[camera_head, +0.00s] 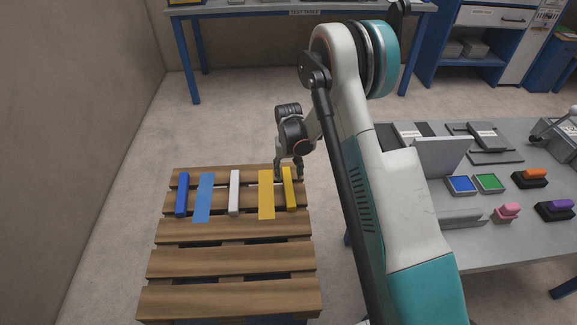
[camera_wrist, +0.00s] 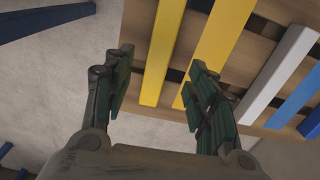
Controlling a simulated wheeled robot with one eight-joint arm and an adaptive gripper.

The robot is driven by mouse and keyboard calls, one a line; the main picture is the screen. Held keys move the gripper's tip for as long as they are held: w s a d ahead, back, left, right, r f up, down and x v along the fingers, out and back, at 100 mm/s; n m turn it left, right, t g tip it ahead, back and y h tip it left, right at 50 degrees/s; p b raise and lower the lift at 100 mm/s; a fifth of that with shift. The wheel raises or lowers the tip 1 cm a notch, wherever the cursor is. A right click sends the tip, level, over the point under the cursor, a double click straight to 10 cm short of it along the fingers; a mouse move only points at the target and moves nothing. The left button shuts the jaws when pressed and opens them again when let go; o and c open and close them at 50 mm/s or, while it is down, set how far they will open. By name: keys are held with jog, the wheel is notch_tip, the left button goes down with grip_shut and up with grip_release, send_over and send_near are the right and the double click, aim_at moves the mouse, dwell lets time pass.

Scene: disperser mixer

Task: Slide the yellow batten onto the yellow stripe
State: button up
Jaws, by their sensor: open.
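The yellow batten (camera_head: 290,188) lies on the slatted wooden pallet (camera_head: 180,264), to the right of the flat yellow stripe (camera_head: 266,206), with a narrow gap between them. In the wrist view the batten (camera_wrist: 163,50) is left of the stripe (camera_wrist: 217,42). My gripper (camera_head: 290,176) is open and empty at the batten's far end. In the wrist view its fingers (camera_wrist: 162,80) appear on either side of the batten's end, the right one overlapping the stripe's edge. I cannot tell whether they touch the batten or how high they are.
On the pallet, left of the yellow stripe, lie a white batten (camera_head: 234,192), a light blue stripe (camera_head: 203,199) and a blue batten (camera_head: 181,195). A grey table (camera_head: 495,248) with stamps and pads stands right. The pallet's front slats are clear.

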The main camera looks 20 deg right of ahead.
aim_at(288, 185)
notch_tip(288, 185, down, 8)
jog(key=b, duration=0.2)
jog(key=shift+f+b, duration=0.2)
jog(key=shift+b, duration=0.15)
grip_shut()
jog(key=c, duration=1.2)
grip_release()
jog(key=shift+a, duration=0.15)
jog(key=shift+w+a, duration=0.25)
jog(key=shift+a, duration=1.15)
jog(key=shift+w+a, duration=0.25)
jog(key=shift+a, duration=1.1)
jog(key=shift+w+a, duration=0.25)
jog(key=shift+a, duration=1.15)
